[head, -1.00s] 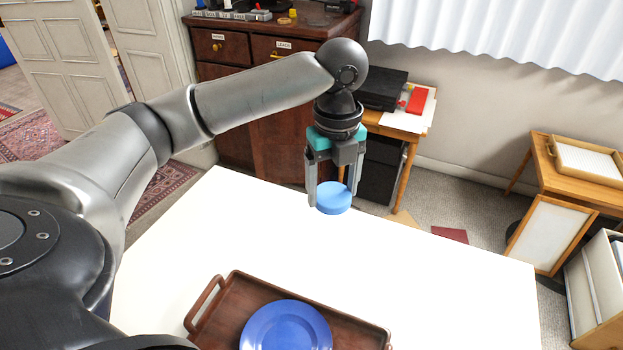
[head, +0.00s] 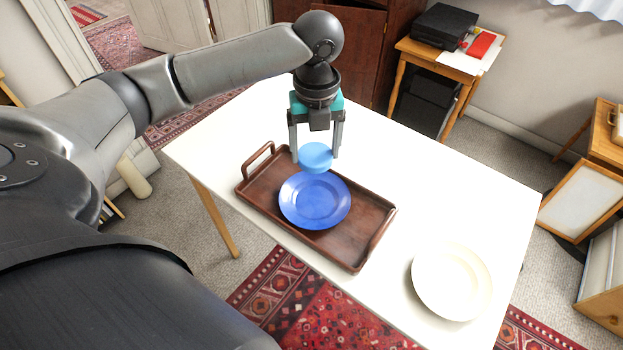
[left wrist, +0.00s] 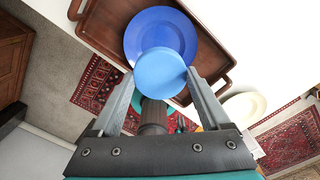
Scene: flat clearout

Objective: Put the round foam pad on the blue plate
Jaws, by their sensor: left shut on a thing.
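The round foam pad (head: 315,157) is light blue and held between the fingers of my left gripper (head: 316,158). The blue plate (head: 318,203) lies on a brown wooden tray (head: 362,248) on the white table. In the head view the pad shows just above the far rim of the plate in the picture. In the left wrist view the pad (left wrist: 160,73) covers part of the plate (left wrist: 150,25), and the fingers flank the pad. The exact height of the pad over the plate is hard to tell.
A cream bowl or plate (head: 452,283) stands on the white table (head: 420,190) to the right of the tray. The tray has raised handles (head: 257,160) at its ends. A side table with a black box (head: 444,25) stands behind.

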